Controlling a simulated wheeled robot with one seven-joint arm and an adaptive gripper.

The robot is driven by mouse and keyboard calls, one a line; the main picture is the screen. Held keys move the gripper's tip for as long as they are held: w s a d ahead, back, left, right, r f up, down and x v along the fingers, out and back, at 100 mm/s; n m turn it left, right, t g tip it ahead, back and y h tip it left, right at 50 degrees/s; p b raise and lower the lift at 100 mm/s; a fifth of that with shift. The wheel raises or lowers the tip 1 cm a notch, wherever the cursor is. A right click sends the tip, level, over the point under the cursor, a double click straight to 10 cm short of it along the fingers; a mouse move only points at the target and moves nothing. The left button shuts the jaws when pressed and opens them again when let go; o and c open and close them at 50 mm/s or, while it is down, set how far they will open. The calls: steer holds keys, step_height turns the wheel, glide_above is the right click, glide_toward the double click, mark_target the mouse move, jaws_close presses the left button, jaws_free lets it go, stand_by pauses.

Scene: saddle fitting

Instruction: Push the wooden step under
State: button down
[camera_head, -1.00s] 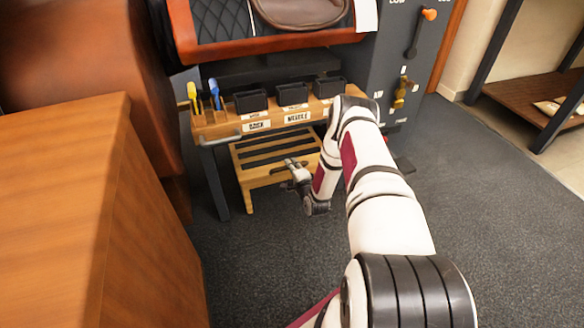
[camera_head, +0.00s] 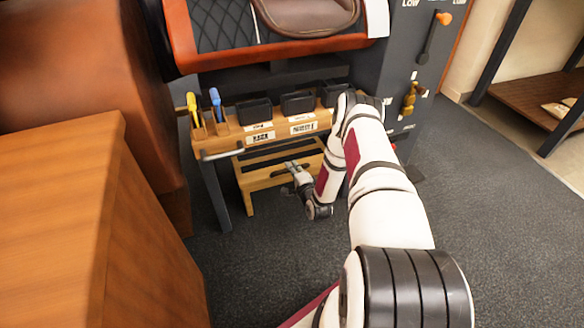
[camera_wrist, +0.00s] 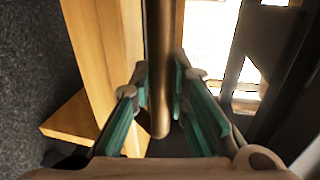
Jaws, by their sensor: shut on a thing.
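The wooden step (camera_head: 262,185) is a light wood stool with dark strips across its top. It stands on the floor partly under the workbench (camera_head: 229,145), its front edge and front left leg showing. My gripper (camera_head: 293,168) is at the step's front edge. In the wrist view my gripper's green-padded fingers (camera_wrist: 160,105) are shut on a brown rounded bar (camera_wrist: 158,70), which looks like a handle on the step's front. The step's light wood (camera_wrist: 100,60) lies beside the fingers there. My arm hides the step's right side.
The bench's left leg (camera_head: 215,192) is just left of the step. A wooden cabinet (camera_head: 80,220) stands at the left. Tools and black bins (camera_head: 298,103) sit on the bench, beside a grey control panel (camera_head: 408,75). Carpet is clear in front and right.

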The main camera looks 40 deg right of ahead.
steer(key=shift+w, duration=0.2)
steer(key=c, duration=1.5)
jaws_free()
steer(key=shift+d, duration=0.1)
steer(key=shift+c, duration=0.2)
steer(key=v, duration=1.2)
